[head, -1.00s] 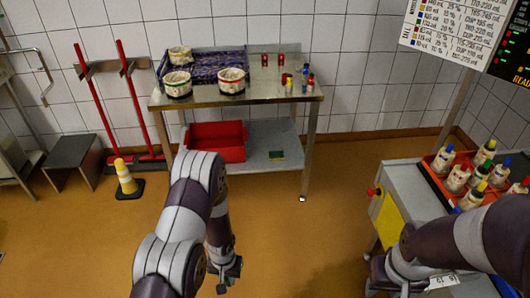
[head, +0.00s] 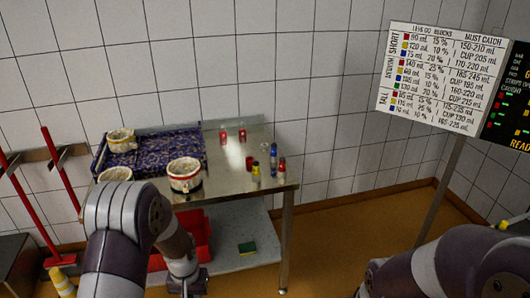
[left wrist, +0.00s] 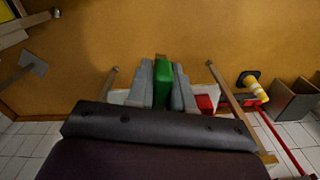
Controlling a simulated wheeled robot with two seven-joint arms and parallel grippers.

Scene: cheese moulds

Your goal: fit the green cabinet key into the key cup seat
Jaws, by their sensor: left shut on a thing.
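The green cabinet key (left wrist: 162,84) shows as a green block between the two grey fingers of my left gripper (left wrist: 162,92) in the left wrist view. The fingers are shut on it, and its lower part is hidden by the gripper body. In the head view my left gripper (head: 188,284) is low at the bottom, in front of the steel table (head: 228,180); the key cannot be made out there. I cannot pick out the key cup seat for certain in either view. My right arm enters at the lower right of the head view, with its gripper out of frame.
On the table are a blue patterned mat (head: 150,160) with several white moulds (head: 185,182), two red pieces (head: 223,136) at the back and small bottles (head: 273,163) at the right. A sign board (head: 440,80) stands right.

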